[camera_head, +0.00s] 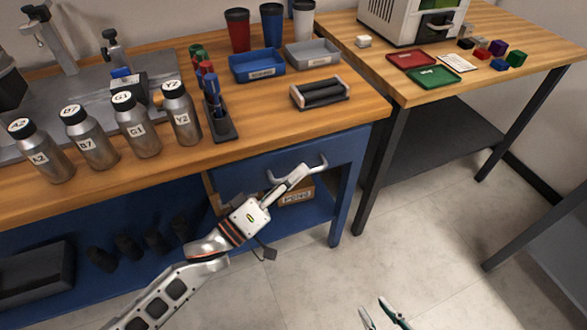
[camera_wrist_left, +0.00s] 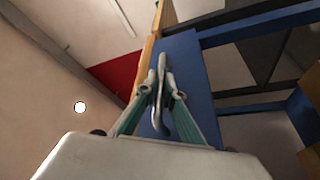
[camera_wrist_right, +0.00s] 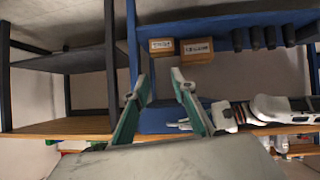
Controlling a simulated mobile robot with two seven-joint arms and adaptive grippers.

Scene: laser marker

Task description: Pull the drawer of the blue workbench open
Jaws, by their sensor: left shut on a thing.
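The blue workbench (camera_head: 336,215) has a wooden top and a blue drawer front (camera_head: 338,150) under its right end. A curved metal handle (camera_head: 318,162) is on the drawer front. My left gripper (camera_head: 300,172) is at this handle, and in the left wrist view its fingers (camera_wrist_left: 160,88) are closed on the handle bar (camera_wrist_left: 161,68). I cannot tell whether the drawer stands a little out. My right gripper (camera_head: 382,312) is low over the floor, apart from the bench. In the right wrist view its fingers (camera_wrist_right: 158,84) are spread with nothing between them.
Labelled boxes (camera_head: 296,197) sit on the shelf below the drawer. Several metal bottles (camera_head: 139,128), trays (camera_head: 257,66) and a black roller piece (camera_head: 320,93) stand on the bench top. A second table (camera_head: 480,78) is at the right. The floor (camera_head: 430,205) in front is clear.

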